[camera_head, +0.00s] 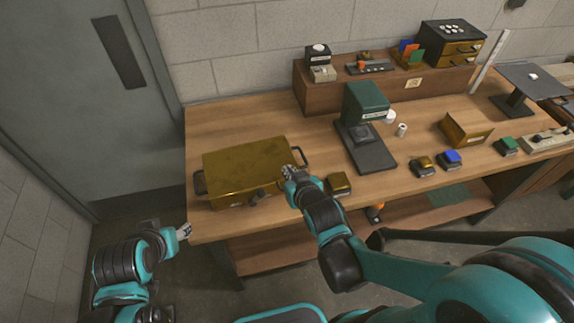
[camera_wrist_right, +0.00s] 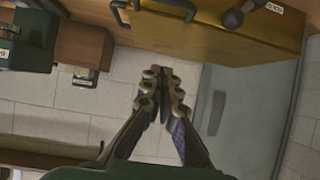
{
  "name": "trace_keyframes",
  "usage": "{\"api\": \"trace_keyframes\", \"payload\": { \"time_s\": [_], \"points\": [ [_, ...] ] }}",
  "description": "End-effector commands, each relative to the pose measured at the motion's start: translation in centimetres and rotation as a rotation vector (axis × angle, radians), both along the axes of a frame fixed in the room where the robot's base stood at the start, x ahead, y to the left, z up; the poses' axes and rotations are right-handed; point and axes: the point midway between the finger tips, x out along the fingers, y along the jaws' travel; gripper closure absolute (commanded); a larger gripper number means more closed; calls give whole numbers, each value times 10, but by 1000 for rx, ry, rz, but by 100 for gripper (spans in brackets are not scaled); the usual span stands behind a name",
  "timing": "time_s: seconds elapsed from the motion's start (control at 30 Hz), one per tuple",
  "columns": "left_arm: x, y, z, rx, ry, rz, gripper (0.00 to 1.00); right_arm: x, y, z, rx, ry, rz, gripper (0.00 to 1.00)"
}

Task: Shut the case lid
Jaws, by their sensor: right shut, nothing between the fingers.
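The brass-coloured case (camera_head: 248,165) sits on the left part of the wooden table, with dark handles at both ends and a dark knob on its front. Its lid lies flat on top and no open gap shows. The case is also at the top right in the right wrist view (camera_wrist_right: 225,35), with its labelled knob and a side handle. My right gripper (camera_head: 291,172) is shut and empty by the case's right front corner; its fingertips meet in the wrist view (camera_wrist_right: 162,82). My left gripper (camera_head: 184,231) is low at the table's front left edge; its fingers are too small to judge.
A green-headed device (camera_head: 366,104) on a dark base stands right of the case. A small brass-topped block (camera_head: 338,184) lies near the right gripper. A wooden riser (camera_head: 340,94) carrying several items stands at the back. Bare tabletop lies behind the case.

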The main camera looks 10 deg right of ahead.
Motion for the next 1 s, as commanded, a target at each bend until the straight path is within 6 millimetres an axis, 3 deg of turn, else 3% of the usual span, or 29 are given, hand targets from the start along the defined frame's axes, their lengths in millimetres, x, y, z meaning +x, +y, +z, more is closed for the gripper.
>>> {"api": "trace_keyframes", "payload": {
  "time_s": [0.03, 0.1, 0.4, 0.7, 1.0],
  "points": [
    [0, 0, -18, 0, 0, 0, 52, -3, 0, -19, 0, 0, 0, 100],
    [0, 0, -31, 0, 0, 0, 52, -7, 0, -33, 0, 0, 0, 100],
    [0, 0, -71, 0, 0, 0, 52, -14, -1, -77, -1, 0, 0, 100],
    [0, 0, -87, 0, 0, 0, 52, -15, -1, -96, 0, 4, 0, 100],
    [0, 0, -89, 0, 0, 0, 52, -15, -1, -97, 0, 3, 0, 100]
  ]
}}
